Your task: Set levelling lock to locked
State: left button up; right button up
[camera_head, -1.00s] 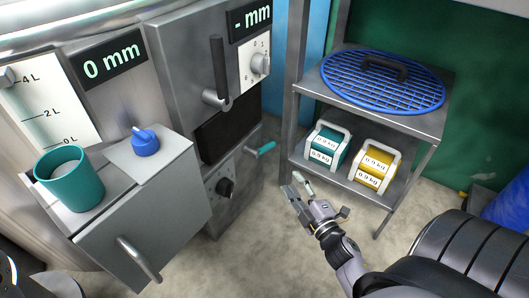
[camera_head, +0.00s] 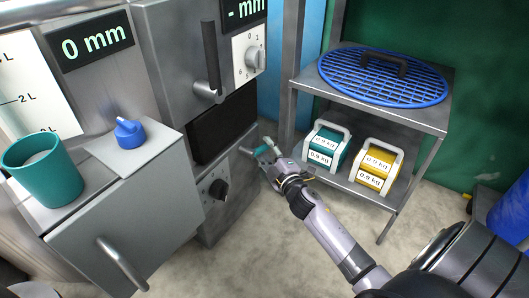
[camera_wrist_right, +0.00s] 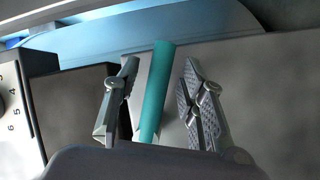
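A lever with a teal grip (camera_head: 265,146) sticks out from the lower right side of the grey machine. No marking tells me whether it is the levelling lock or how it is set. My right gripper (camera_head: 264,161) is at this lever, partly covering it in the head view. In the right wrist view the teal grip (camera_wrist_right: 155,95) stands between the two fingers of my right gripper (camera_wrist_right: 160,75). The fingers are apart, with gaps on both sides of the grip. My left gripper is not in view.
A black knob (camera_head: 217,189) is on the machine's lower front. A steel shelf (camera_head: 400,112) with a blue grid lid (camera_head: 345,70) stands right of the lever. Teal (camera_head: 322,150) and yellow (camera_head: 373,172) weights sit on its lower level. A grey drawer box (camera_head: 150,215) juts out left.

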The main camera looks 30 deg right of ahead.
jog(key=shift+w+d, duration=0.1)
jog(key=shift+w, duration=0.5)
jog(key=shift+c, duration=0.4)
grip_shut()
